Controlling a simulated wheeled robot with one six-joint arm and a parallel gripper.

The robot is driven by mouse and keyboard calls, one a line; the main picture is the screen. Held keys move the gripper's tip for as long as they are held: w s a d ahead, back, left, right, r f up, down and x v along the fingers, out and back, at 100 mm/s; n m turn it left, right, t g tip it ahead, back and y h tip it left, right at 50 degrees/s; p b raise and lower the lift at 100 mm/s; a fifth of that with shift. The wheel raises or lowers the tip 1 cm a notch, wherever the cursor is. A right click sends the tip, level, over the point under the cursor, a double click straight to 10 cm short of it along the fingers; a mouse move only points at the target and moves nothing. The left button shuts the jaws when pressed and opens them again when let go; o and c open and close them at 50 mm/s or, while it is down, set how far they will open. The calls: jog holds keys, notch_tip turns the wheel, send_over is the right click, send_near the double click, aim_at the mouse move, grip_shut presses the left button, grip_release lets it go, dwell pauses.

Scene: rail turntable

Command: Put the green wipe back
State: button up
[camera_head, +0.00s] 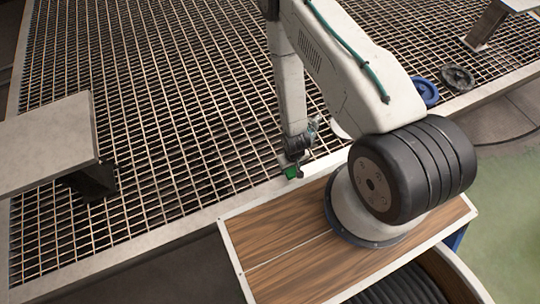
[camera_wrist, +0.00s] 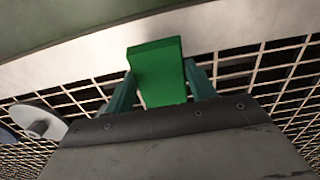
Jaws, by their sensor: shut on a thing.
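The green wipe (camera_wrist: 158,72) is a bright green block-like piece between the two teal fingers of my gripper (camera_wrist: 158,88) in the wrist view. My gripper is shut on it. In the head view the green wipe (camera_head: 290,172) shows small and partly hidden under my gripper (camera_head: 296,163). It is by the pale border of the grating, near the wood-topped surface. I cannot tell whether the wipe touches anything below it.
A metal grating (camera_head: 150,120) with a pale border fills most of the head view. A grey plate (camera_head: 45,140) stands at the left and another (camera_head: 487,25) at the top right. A blue wheel-like part (camera_head: 426,91) and a dark handwheel (camera_head: 457,78) lie at the right.

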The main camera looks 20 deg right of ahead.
send_over(270, 158)
jog(key=shift+s+d+f, duration=0.15)
jog(key=shift+s+f, duration=0.2)
jog(key=shift+f, duration=0.15)
jog(key=shift+w+f, duration=0.15)
jog(key=shift+f, duration=0.75)
jog(key=shift+w+f, duration=0.1)
jog(key=shift+f, duration=0.8)
jog(key=shift+f, duration=0.1)
jog(key=o, duration=0.9)
